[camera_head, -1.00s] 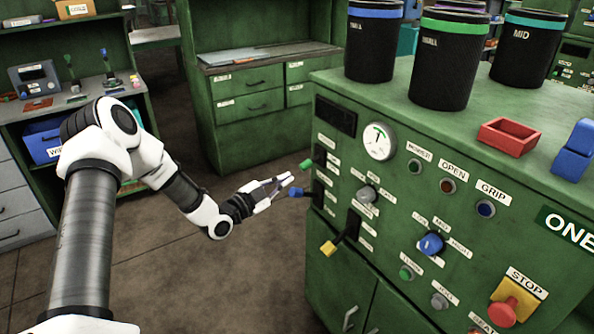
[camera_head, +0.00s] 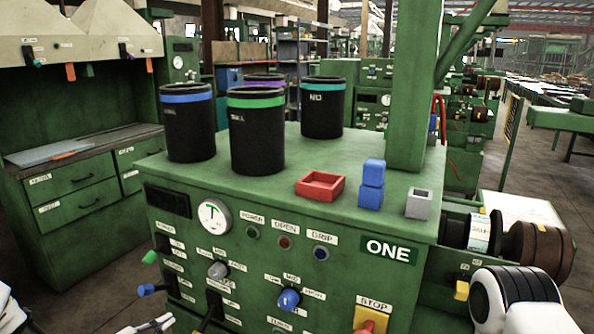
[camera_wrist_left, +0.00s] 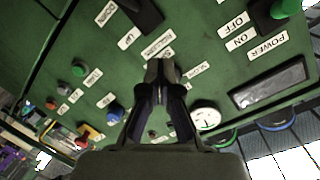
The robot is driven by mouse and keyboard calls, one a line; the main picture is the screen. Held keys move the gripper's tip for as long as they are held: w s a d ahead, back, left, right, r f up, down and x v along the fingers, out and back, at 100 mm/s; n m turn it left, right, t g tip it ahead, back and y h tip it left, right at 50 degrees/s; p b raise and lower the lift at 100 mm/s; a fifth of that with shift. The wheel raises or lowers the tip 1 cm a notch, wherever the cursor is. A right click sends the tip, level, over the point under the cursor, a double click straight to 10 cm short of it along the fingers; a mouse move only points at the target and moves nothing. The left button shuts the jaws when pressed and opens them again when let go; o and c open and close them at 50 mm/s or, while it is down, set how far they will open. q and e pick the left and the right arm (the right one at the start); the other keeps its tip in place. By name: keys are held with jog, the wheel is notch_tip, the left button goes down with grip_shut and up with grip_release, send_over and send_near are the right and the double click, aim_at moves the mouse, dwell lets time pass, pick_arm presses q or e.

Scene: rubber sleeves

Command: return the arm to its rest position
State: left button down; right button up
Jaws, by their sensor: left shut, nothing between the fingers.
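My left gripper (camera_head: 160,324) shows only in part at the bottom left edge of the head view, in front of the green machine (camera_head: 300,252). In the left wrist view its fingers (camera_wrist_left: 160,68) are closed together and hold nothing. Behind them is the machine's control panel, with a round white gauge (camera_wrist_left: 207,117) to the right of the fingers and a blue knob (camera_wrist_left: 115,113) to the left. I cannot tell the exact gap between the fingertips and the panel. My right gripper is not in view.
A green-tipped lever (camera_head: 150,257) and a blue-tipped lever (camera_head: 146,290) stick out from the panel's left side, close to my left gripper.

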pick_arm(q)
jog(key=s+d+f+n+g, duration=0.1)
jog(key=s+d+f+g, duration=0.4)
jog(key=s+d+f, duration=0.45)
jog(key=s+d+f+n+g+y, duration=0.3)
jog(key=s+d+f+n+g, duration=0.15)
jog(key=s+f, duration=0.55)
jog(key=s+a+n+g+y, duration=0.3)
jog(key=s+n, duration=0.5)
jog(key=s, duration=0.6)
jog(key=shift+a+g, duration=0.7)
jog(key=shift+g, duration=0.55)
jog(key=shift+r, duration=0.1)
